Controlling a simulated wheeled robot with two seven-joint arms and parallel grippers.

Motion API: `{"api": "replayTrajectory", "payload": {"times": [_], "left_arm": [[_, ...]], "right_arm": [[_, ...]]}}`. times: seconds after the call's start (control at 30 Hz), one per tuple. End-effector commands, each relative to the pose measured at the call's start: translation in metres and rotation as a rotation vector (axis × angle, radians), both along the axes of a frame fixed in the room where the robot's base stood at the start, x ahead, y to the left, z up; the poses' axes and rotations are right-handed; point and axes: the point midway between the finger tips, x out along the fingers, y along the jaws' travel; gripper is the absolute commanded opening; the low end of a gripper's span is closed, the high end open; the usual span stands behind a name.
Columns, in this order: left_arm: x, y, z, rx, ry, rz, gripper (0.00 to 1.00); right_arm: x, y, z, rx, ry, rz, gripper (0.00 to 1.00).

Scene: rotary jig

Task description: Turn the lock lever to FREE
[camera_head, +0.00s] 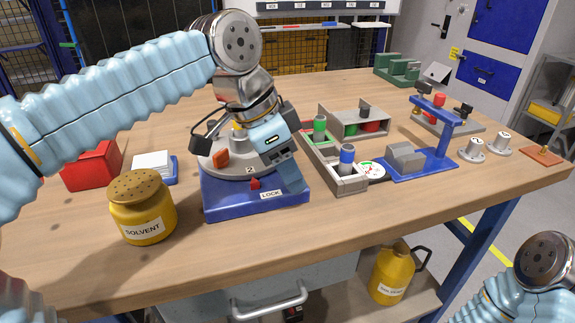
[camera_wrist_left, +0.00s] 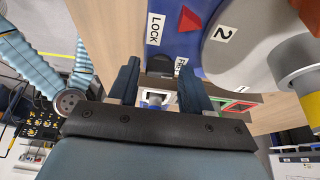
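The rotary jig has a blue base (camera_head: 225,200) and a grey round plate (camera_head: 220,158) marked 2. A red pointer (camera_head: 255,184) and a LOCK label (camera_head: 270,195) are on the base's front. In the left wrist view the LOCK label (camera_wrist_left: 153,29), the red pointer (camera_wrist_left: 190,19) and a partly covered FREE label (camera_wrist_left: 179,66) show. My left gripper (camera_head: 289,184) points down at the base's right front corner. In the wrist view its fingers (camera_wrist_left: 158,72) stand apart with nothing clearly held. My right gripper is out of view.
A yellow solvent jar (camera_head: 143,212) stands left of the jig. A grey parts tray (camera_head: 348,183) with green and blue-topped pieces is close to its right. A blue stand (camera_head: 440,160) is farther right. The front strip of wooden table is clear.

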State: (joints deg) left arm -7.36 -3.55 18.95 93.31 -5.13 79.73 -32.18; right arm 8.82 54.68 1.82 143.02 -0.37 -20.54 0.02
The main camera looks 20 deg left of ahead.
Motion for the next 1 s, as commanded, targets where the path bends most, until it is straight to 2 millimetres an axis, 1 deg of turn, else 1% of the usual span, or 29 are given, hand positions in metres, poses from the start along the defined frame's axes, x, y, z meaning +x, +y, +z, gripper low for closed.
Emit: {"api": "replayTrajectory", "payload": {"times": [0.03, 0.07, 0.33, 0.47, 0.57, 0.8, 0.9, 1.0], "left_arm": [[0.000, 0.000, 0.000, 0.000, 0.000, 0.000, 0.57], [0.000, 0.000, 0.000, -0.001, 0.000, 0.001, 0.60], [0.000, 0.000, 0.001, -0.001, -0.002, 0.001, 0.60], [-0.002, 0.003, 0.011, -0.003, -0.003, 0.002, 0.60], [-0.006, 0.009, 0.029, -0.004, -0.005, 0.002, 0.60], [-0.018, 0.028, 0.085, -0.005, -0.005, 0.001, 0.60], [-0.023, 0.035, 0.104, -0.004, -0.003, -0.001, 0.60], [-0.025, 0.040, 0.117, -0.002, -0.003, -0.001, 0.60]], "right_arm": [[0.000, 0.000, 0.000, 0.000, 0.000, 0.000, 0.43], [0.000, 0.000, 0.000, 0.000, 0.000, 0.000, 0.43], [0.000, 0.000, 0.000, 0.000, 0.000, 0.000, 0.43], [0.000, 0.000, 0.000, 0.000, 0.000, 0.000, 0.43], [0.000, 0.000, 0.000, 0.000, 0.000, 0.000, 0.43], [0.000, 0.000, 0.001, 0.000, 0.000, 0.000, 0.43], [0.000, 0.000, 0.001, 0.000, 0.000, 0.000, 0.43], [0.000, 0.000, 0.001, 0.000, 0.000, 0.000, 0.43]]}}
